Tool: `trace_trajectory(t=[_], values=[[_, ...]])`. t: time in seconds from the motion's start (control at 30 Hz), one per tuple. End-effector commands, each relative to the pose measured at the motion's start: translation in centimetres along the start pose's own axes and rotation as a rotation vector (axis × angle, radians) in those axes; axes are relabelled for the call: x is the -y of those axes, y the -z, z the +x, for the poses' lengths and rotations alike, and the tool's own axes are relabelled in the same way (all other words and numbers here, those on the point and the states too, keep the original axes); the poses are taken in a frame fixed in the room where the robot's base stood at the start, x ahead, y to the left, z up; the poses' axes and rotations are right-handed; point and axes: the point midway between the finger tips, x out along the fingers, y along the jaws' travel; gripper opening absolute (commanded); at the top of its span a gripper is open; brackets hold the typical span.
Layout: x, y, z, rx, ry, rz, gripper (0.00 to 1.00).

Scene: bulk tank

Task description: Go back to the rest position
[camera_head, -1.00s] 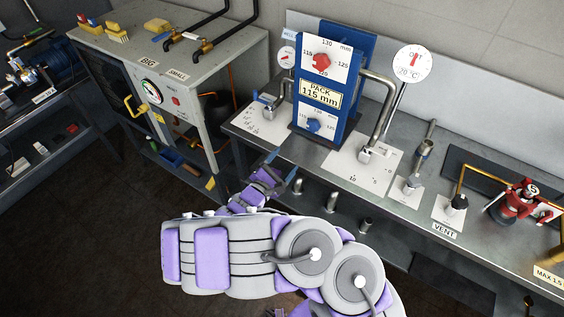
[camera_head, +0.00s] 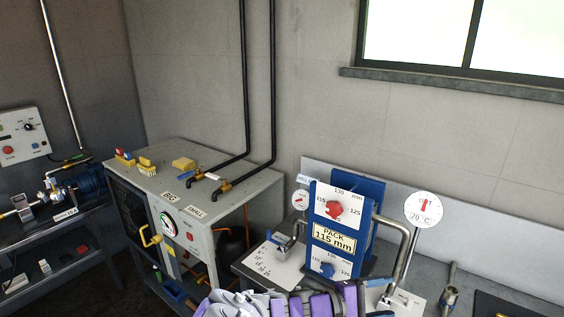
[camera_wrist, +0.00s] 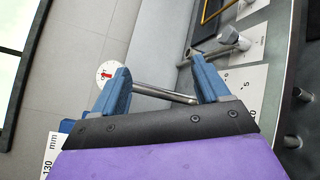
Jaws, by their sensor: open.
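My gripper (camera_wrist: 160,92) shows in the wrist view with its two blue fingers spread apart and nothing between them. Behind the gap are a bent metal pipe (camera_wrist: 165,93) and a round OUT dial (camera_wrist: 106,74). In the head view my purple and grey arm is at the bottom edge, in front of the bench with the blue PACK 115 mm plate heat exchanger (camera_head: 337,236).
A grey cabinet (camera_head: 250,190) with a gauge, red button and yellow handle stands left of the bench. Black pipes (camera_head: 272,80) rise from its top. A second OUT dial view (camera_head: 423,208) stands right of the blue exchanger. A window (camera_head: 470,40) is above.

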Motion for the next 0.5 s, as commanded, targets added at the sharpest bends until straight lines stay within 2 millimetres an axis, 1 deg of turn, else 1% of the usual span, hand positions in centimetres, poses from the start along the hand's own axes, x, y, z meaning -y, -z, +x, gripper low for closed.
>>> trace_trajectory(t=[0.03,0.1,0.23,0.3,0.37,0.5], values=[[0.1,-2.2,0.9,0.035,0.068,0.042,0.75],[0.7,-5.0,1.8,0.077,0.163,0.092,0.75],[2.6,-9.5,2.6,0.137,0.346,0.176,0.75],[3.8,-11.7,2.6,0.159,0.446,0.22,0.75],[4.9,-13.3,2.4,0.172,0.532,0.256,0.75],[7.4,-16.4,0.9,0.178,0.734,0.332,0.75]])
